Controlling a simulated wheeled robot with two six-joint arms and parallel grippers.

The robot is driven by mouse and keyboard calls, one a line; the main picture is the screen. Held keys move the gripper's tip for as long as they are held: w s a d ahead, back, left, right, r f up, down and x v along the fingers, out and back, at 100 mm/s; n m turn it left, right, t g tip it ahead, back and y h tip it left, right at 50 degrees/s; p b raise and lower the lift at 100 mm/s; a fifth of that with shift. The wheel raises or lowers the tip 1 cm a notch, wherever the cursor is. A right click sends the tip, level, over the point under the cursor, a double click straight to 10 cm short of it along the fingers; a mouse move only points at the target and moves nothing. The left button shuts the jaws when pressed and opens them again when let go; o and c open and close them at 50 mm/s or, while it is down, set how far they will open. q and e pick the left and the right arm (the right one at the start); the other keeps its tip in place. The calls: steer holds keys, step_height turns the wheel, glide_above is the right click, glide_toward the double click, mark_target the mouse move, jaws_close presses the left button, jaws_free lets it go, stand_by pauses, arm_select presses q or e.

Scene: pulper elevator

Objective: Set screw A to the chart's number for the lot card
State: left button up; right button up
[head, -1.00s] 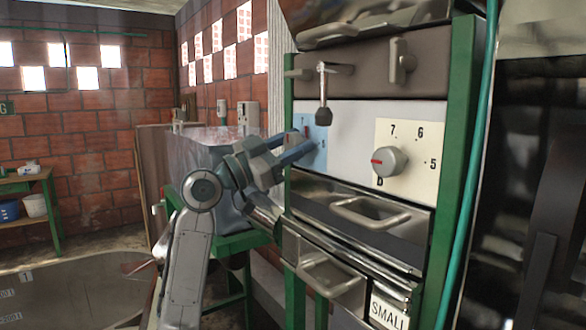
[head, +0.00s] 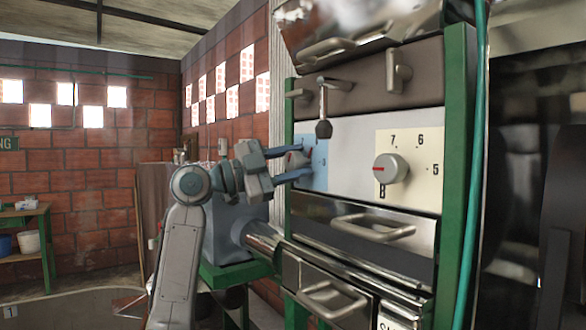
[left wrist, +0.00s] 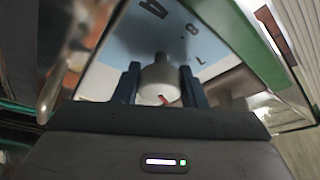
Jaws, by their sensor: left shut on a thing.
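Screw A is a pale round knob on a light blue plate (head: 319,165) at the left of the machine's front. In the left wrist view the knob (left wrist: 160,76) sits between my two dark blue fingers, with a red mark on its near edge. My right gripper is in neither view. I see no readable chart or lot card.
A second grey knob (head: 390,168) sits on a cream plate marked 5, 6, 7 and B, right of mine. A lever (head: 323,110) hangs above between them. Drawers with handles (head: 375,228) lie below. Green posts (head: 457,150) flank the front.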

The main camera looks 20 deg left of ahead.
arm_select(q)
steer(key=shift+m, duration=0.4)
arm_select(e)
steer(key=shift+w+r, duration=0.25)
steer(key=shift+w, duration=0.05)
arm_select(q)
steer(key=o, duration=1)
